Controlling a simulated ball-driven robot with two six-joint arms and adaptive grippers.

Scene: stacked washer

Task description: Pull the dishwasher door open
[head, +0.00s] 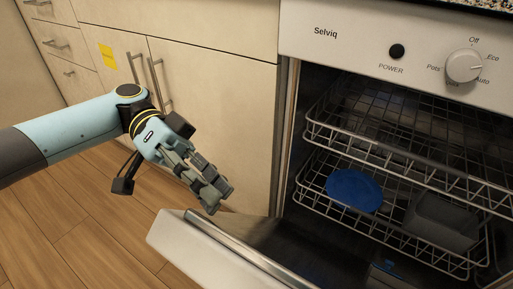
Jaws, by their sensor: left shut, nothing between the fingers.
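The dishwasher door (187,240) is swung down and hangs open in front of the dishwasher, its white edge and dark inner face showing. The lower part of the door runs out of the picture. My left gripper (216,197) is shut and empty, a little above the far left corner of the door; I cannot tell whether it touches the door. My right gripper is not in view. The dishwasher (355,32) has a white panel with a black power button and a round dial.
Inside are an upper rack (400,160) and a lower rack (310,190) holding a blue plate (354,190) and a grey container (442,222). Wooden cabinets (215,90) with bar handles stand behind my left arm. The wooden floor (75,240) is clear at the lower left.

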